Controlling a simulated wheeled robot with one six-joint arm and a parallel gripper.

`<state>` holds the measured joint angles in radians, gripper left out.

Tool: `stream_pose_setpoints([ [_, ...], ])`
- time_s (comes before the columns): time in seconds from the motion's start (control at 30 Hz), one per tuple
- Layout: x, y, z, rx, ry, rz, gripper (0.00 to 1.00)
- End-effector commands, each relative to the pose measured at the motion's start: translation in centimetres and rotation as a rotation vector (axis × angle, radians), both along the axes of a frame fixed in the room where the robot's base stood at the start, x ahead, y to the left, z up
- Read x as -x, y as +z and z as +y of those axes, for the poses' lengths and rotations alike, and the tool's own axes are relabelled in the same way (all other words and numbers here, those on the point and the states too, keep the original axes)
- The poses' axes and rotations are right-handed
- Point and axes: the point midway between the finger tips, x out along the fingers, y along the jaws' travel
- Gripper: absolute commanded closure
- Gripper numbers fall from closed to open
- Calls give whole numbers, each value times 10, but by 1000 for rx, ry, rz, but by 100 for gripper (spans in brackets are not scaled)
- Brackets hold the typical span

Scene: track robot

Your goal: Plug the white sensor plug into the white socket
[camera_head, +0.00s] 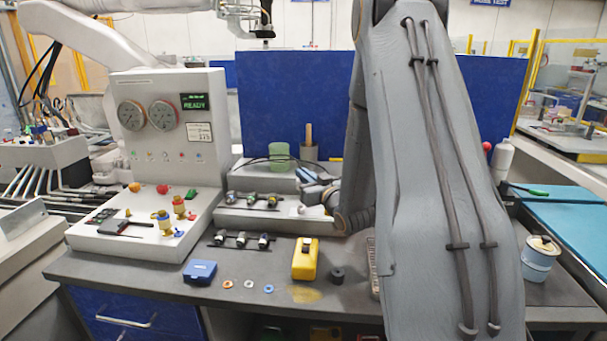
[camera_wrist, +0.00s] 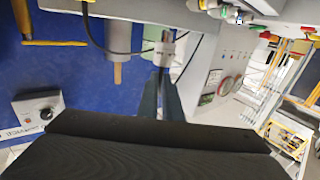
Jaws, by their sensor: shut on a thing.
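My gripper (camera_wrist: 165,75) is shut on a small white plug (camera_wrist: 166,48), held between the fingertips in the wrist view. A thin dark cable runs past the plug. In the head view my gripper (camera_head: 306,176) is low over the back of the bench, right of the rear row of connectors (camera_head: 254,199), partly hidden by my arm. The plug is too small to make out clearly there. I cannot tell which connector is the white socket. In the wrist view, connectors (camera_wrist: 214,8) show at the top edge, apart from the plug.
A gauge panel (camera_head: 167,120) reading READY stands at left. A green cup (camera_head: 280,155) and a grey holder (camera_head: 308,150) stand behind my gripper. A front connector row (camera_head: 241,239), a blue box (camera_head: 200,272) and a yellow block (camera_head: 305,259) lie nearer on the bench.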

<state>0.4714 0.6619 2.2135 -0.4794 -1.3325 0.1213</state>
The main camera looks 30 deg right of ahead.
Motion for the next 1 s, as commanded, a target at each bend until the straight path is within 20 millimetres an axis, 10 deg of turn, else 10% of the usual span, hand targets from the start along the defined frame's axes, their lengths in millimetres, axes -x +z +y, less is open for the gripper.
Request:
stream_pose_setpoints([
  [0.4, -1, -37, 1, -1, 1, 0, 100],
  [1.0, 0, -40, 1, 0, 1, -1, 100],
])
